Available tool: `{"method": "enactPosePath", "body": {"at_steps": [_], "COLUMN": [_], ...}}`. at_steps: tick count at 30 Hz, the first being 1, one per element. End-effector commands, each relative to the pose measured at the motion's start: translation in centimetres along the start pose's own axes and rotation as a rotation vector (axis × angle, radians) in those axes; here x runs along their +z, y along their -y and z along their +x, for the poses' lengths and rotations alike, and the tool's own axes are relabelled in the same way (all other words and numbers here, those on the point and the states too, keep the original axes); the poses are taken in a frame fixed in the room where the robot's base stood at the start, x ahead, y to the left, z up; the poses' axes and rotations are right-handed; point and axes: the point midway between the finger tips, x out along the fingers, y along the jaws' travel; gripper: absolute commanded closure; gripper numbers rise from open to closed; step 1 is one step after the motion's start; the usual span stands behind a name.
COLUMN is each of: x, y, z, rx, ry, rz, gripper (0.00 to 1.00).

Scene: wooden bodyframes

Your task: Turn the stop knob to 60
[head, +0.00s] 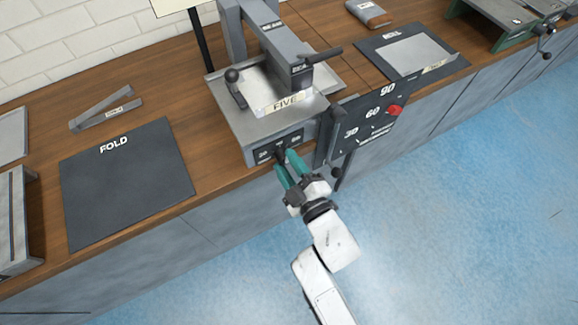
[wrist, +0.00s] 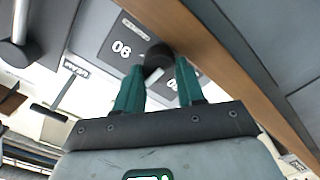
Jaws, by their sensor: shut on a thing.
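The stop knob (head: 280,149) is a small dark knob on the black front panel of the grey machine. My gripper (head: 284,160) reaches it from the front, its two teal fingers on either side. In the wrist view the black round knob (wrist: 158,57) sits between the teal fingertips (wrist: 159,68), and the gripper is shut on it. One panel number (wrist: 121,48) shows upside down and seems to read 90. Another label is partly hidden by the right finger. The knob's pointer direction cannot be made out clearly.
A black board (head: 372,125) marked 30, 60 and 90, with a red knob (head: 395,110), stands right of the machine (head: 231,117). A dark FOLD mat (head: 125,185) lies left on the wooden bench. The blue floor (head: 470,220) in front is clear.

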Motion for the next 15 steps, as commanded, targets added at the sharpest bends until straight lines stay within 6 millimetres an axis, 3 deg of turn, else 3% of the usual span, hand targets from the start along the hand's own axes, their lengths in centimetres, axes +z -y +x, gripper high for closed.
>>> {"method": "enactPosePath", "body": {"at_steps": [15], "x": [-0.03], "y": [0.08], "z": [-0.01], "rx": [-0.001], "ry": [0.000], "rz": [-0.080], "gripper": [0.92]}}
